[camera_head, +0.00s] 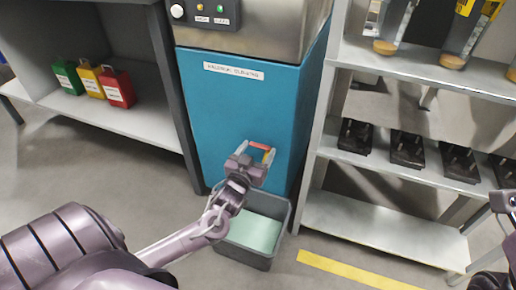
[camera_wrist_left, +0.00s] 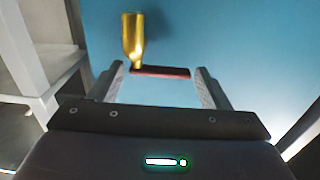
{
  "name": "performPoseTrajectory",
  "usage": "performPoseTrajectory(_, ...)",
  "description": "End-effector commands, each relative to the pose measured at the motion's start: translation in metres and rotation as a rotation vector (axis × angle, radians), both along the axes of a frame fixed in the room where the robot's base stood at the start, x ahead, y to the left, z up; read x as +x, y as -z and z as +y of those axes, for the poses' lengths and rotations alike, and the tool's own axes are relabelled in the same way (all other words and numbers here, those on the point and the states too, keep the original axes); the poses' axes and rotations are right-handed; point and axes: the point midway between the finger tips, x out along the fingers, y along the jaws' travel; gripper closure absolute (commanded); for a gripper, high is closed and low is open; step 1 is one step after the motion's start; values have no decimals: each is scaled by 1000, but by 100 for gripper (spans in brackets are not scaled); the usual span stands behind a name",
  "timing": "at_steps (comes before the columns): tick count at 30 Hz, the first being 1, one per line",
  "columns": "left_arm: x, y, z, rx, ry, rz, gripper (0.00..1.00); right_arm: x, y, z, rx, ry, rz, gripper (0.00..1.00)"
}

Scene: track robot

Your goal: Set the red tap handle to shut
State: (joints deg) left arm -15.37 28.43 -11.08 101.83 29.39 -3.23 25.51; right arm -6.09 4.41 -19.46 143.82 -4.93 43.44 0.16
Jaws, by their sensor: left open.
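The red tap handle (camera_head: 260,145) is on the lower front of the blue machine (camera_head: 228,105). In the left wrist view the handle (camera_wrist_left: 162,72) is a thin red bar lying crosswise, with one end at the brass tap (camera_wrist_left: 132,38). My left gripper (camera_head: 256,151) is open in front of the tap. In the wrist view its fingertips (camera_wrist_left: 159,73) stand on either side of the bar, with gaps showing at both ends. I cannot tell whether the bar is at fingertip depth. A dark part of my right arm shows at the right edge; its fingers are unclear.
A grey bin (camera_head: 246,258) with a pale green bottom stands below the tap. A metal shelf unit (camera_head: 395,158) with several black items is close on the right. A left shelf (camera_head: 125,118) holds green, yellow and red containers. Yellow tape (camera_head: 350,271) marks the floor.

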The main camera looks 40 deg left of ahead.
Motion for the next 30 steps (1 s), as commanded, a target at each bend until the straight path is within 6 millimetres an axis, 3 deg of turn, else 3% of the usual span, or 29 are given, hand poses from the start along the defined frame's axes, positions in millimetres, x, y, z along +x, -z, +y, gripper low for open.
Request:
performPoseTrajectory(6, -39, -3, -9, -2, 0, 5, 29, 5, 5, -3, 1, 1, 59, 70)
performPoseTrajectory(12, -61, -2, -14, -1, 0, 2, 29, 6, 3, -3, 1, 1, 73, 70)
performPoseTrajectory(30, -65, -1, -15, 0, 1, -1, 29, 6, 3, -3, 3, 1, 74, 70)
